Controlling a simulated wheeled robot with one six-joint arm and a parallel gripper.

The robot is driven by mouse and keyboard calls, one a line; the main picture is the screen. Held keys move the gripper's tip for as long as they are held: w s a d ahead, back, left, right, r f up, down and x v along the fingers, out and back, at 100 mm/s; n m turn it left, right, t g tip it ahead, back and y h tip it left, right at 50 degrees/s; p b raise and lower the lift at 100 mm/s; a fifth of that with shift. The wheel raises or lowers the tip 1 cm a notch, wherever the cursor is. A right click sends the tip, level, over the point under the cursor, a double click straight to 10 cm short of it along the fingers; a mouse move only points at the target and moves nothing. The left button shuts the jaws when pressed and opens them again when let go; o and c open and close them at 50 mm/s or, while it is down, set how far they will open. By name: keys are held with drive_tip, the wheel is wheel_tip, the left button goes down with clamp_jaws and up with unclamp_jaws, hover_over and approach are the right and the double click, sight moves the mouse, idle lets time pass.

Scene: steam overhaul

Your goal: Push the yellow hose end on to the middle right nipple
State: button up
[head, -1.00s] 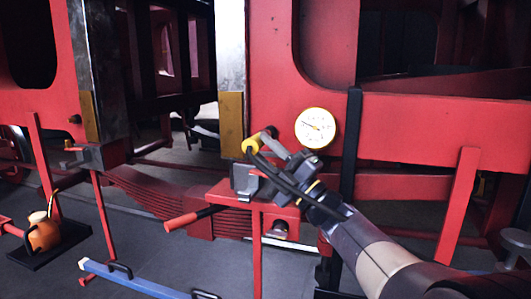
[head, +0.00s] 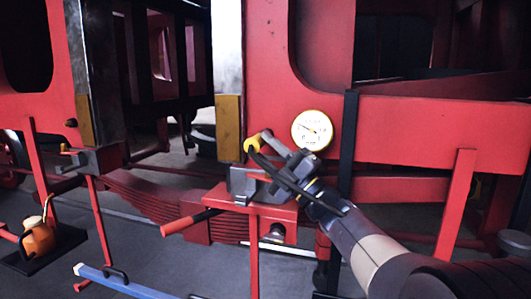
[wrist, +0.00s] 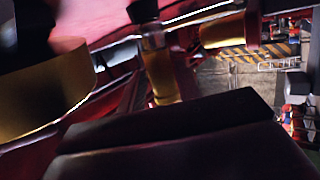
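The yellow hose end (head: 252,145) is up in the air at the tip of my gripper (head: 267,142), left of the gauge and in front of the red frame. Its black hose (head: 283,181) bends back along my arm. My gripper appears shut on the hose end, though its fingers are partly hidden by the hose. In the wrist view, a broad yellow band, seen very close, fills the left side. I cannot tell which part is the middle right nipple, or whether the hose end touches one.
A round gauge (head: 312,130) with a yellow rim is right of my gripper. A red stand with a grey clamp (head: 241,184) and red handle is below. An orange can (head: 38,238) stands on a black tray at the lower left. A blue bar (head: 125,284) lies low in front.

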drive_tip(key=o, duration=0.4)
drive_tip(key=shift+o, duration=0.2)
drive_tip(key=b+v, duration=0.3)
drive_tip(key=v, duration=0.8)
drive_tip(key=shift+a+r, duration=0.1)
drive_tip(key=s+p+x, duration=0.1)
drive_tip(key=p+x, duration=0.2)
drive_tip(key=x, duration=0.7)
drive_tip(key=shift+a+r, duration=0.15)
drive_tip(key=shift+a, duration=0.35)
drive_tip(key=shift+w, duration=0.1)
